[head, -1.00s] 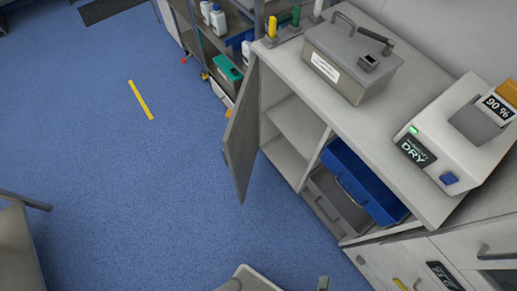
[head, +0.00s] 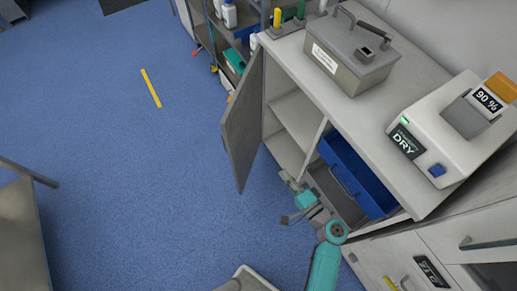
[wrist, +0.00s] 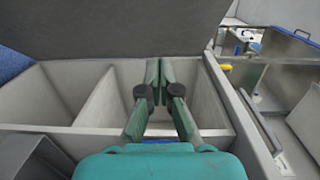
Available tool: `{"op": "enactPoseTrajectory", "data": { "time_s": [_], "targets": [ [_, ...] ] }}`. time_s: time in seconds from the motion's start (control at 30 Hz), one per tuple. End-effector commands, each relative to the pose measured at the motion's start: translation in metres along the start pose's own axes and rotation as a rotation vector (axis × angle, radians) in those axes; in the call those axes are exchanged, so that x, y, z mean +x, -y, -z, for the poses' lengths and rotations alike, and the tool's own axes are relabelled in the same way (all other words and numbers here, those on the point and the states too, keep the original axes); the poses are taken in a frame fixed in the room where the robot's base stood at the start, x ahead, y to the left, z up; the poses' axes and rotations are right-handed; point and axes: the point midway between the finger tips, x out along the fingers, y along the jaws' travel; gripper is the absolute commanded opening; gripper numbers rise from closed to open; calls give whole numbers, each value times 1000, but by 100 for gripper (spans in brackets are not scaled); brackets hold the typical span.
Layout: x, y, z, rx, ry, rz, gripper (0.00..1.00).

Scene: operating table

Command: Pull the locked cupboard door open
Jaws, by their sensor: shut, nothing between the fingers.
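The cupboard door (head: 243,125) is a flat grey panel. It stands swung out from the white cupboard (head: 292,140), and the shelved inside shows. My gripper (head: 288,178) is low in front of the cupboard opening, right of the door's lower part. In the wrist view my gripper (wrist: 159,68) has its green fingers together with nothing between them. A dark grey panel, seemingly the door (wrist: 110,28), spans the top of that view, with pale compartments below it. I cannot tell whether the fingertips touch it. No lock or handle shows clearly.
A blue drawer tray (head: 355,175) sticks out right of the opening, close to my arm. A metal box (head: 350,60) and a white device (head: 440,130) stand on the cupboard top. Open blue floor (head: 130,170) lies left of the door.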

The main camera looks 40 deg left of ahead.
Motion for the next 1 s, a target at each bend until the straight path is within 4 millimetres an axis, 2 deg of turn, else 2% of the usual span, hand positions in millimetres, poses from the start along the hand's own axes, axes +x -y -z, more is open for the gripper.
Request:
{"op": "enactPoseTrajectory", "data": {
  "time_s": [0.27,0.73,1.0],
  "targets": [
    [24,9,2,10,23,31,0],
    [109,11,0,10,23,30,0],
    [130,11,-24,10,21,29,0]
  ]
}}
